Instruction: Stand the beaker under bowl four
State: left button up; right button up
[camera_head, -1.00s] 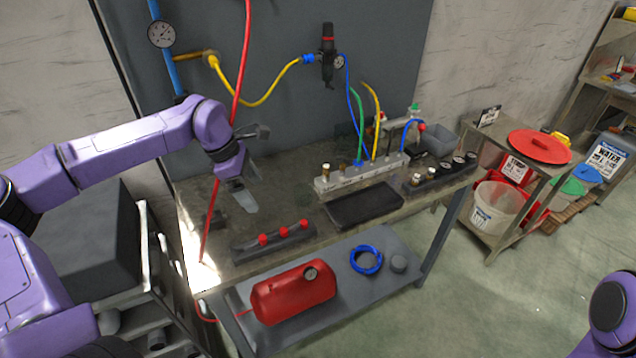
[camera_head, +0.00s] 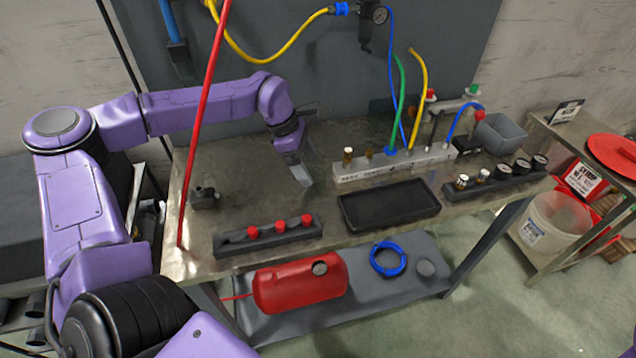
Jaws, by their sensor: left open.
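I cannot make out a beaker or a numbered bowl in this view. My left gripper (camera_head: 298,170) is open and points down above the back middle of the metal workbench (camera_head: 240,180). It is left of the grey manifold block (camera_head: 350,174) and apart from it. Nothing shows between its fingers, though they are small and partly seen edge-on. My right gripper is not in view.
A black tray (camera_head: 388,204) lies in front of the manifold. A rack with red caps (camera_head: 268,236) is at the front edge, a dark fitting rack (camera_head: 496,178) at right. A red hose (camera_head: 205,110) crosses on the left. A red tank (camera_head: 300,283) sits on the lower shelf.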

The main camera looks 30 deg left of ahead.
aim_at(318, 180)
pick_arm(q)
jog(key=x, duration=0.3)
jog(key=p+x, duration=0.1)
jog(key=x, duration=0.1)
jog(key=shift+d+f+p, duration=0.3)
jog(key=shift+d, duration=0.05)
jog(key=shift+f, duration=0.2)
jog(key=c, duration=1)
jog(key=shift+c, duration=0.7)
jog(key=shift+r, duration=0.15)
